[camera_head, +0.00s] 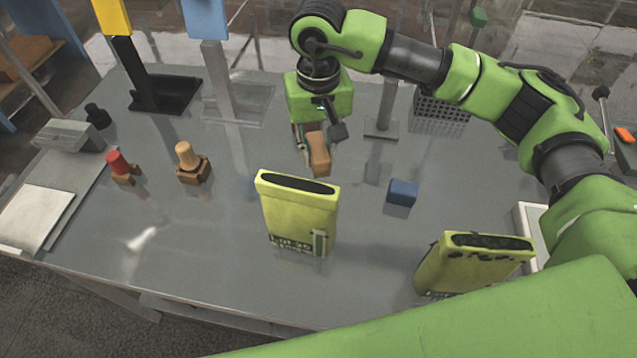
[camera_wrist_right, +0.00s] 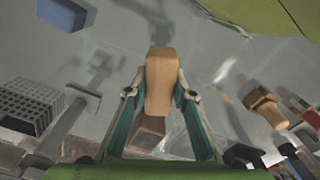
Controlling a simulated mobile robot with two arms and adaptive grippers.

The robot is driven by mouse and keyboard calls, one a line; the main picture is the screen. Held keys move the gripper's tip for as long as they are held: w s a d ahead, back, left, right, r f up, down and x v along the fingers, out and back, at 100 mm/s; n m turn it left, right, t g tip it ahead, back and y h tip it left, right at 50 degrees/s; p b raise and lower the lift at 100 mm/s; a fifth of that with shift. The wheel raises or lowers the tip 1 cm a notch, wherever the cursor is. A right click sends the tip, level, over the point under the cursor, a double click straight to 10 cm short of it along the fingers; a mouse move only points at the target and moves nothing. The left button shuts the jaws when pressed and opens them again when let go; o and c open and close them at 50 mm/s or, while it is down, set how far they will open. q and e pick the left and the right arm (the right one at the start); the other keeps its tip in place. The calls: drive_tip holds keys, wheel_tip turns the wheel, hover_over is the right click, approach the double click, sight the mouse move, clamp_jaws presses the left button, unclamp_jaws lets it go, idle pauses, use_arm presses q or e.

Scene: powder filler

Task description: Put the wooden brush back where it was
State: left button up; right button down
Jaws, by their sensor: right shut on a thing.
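The wooden brush (camera_head: 319,153) is a light brown block, held at the far middle of the table. My right gripper (camera_head: 316,135) points down and is shut on it. In the right wrist view the brush (camera_wrist_right: 158,82) sits between the two teal-lined fingers of the gripper (camera_wrist_right: 161,97). The brush's lower end is over bare grey table; I cannot tell if it touches. My left gripper is not in view.
Two yellow-green containers (camera_head: 298,218) (camera_head: 470,268) stand in front, with a blue block (camera_head: 402,191) behind them. A wooden-handled stamp (camera_head: 188,158) and a red-handled one (camera_head: 118,164) stand left. A metal stand (camera_head: 382,128) and mesh basket (camera_head: 440,114) are at the back right.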

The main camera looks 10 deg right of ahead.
wheel_tip(320, 180, down, 6)
drive_tip(key=shift+d+r+p, duration=0.1)
drive_tip(key=shift+r+p, duration=0.1)
drive_tip(key=shift+p, duration=0.65)
wheel_tip(320, 180, down, 3)
drive_tip(key=shift+f+p, duration=0.1)
drive_tip(key=shift+p, duration=0.45)
drive_tip(key=shift+f, duration=0.1)
drive_tip(key=shift+f+b, duration=0.1)
drive_tip(key=shift+b, duration=0.2)
drive_tip(key=c, duration=1.7)
unclamp_jaws()
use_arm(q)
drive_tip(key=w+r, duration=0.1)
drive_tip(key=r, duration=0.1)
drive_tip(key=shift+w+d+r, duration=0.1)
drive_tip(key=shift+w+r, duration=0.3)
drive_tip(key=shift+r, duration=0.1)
